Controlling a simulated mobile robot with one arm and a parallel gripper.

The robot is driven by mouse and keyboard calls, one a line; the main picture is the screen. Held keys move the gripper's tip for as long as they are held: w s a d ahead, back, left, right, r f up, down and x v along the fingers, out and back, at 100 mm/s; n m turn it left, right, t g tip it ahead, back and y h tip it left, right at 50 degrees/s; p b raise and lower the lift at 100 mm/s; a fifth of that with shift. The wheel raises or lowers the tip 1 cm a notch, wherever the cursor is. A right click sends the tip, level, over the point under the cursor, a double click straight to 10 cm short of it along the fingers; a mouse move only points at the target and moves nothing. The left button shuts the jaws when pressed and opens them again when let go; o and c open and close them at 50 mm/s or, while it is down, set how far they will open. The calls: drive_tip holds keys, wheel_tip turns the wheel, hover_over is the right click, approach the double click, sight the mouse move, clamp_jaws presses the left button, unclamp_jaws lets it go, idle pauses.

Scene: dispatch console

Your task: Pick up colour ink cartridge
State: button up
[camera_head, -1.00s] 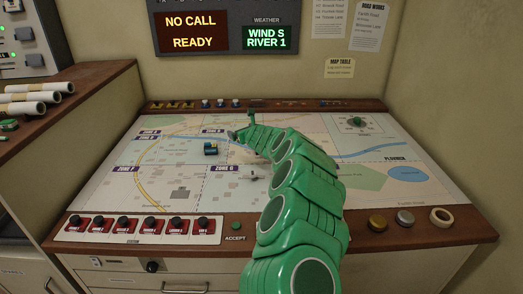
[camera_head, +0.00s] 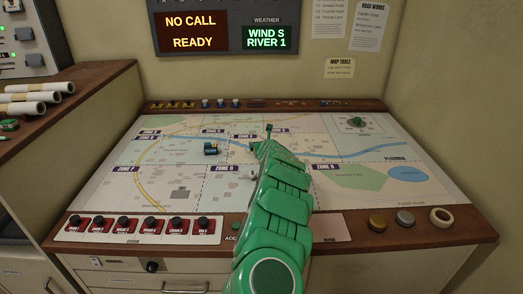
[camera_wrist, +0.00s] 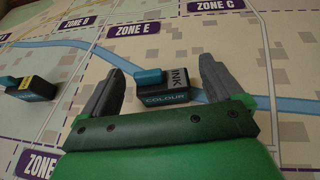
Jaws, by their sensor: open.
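The colour ink cartridge (camera_wrist: 162,94), a small black block with a blue top piece, "COLOUR" on its front and "INK" on its end, lies on the map in the wrist view. My gripper (camera_wrist: 160,66) is open, with one finger on either side of the cartridge and a gap to each. I cannot tell how high the fingers are above the map. In the head view my arm hides the cartridge. A second dark cartridge (camera_wrist: 30,88) with a blue top and a yellow label lies to the left; it also shows in the head view (camera_head: 210,149).
The map table (camera_head: 130,185) is mostly flat and clear. A green knob-like piece (camera_head: 357,121) is at the far right. Red switches (camera_head: 150,225) line the front left edge. A tape roll (camera_head: 441,217) sits at the front right. Small items stand along the back ledge.

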drive_tip(key=shift+x, duration=1.5)
drive_tip(key=shift+f, duration=0.1)
drive_tip(key=c, duration=1.1)
drive_tip(key=shift+o, duration=0.2)
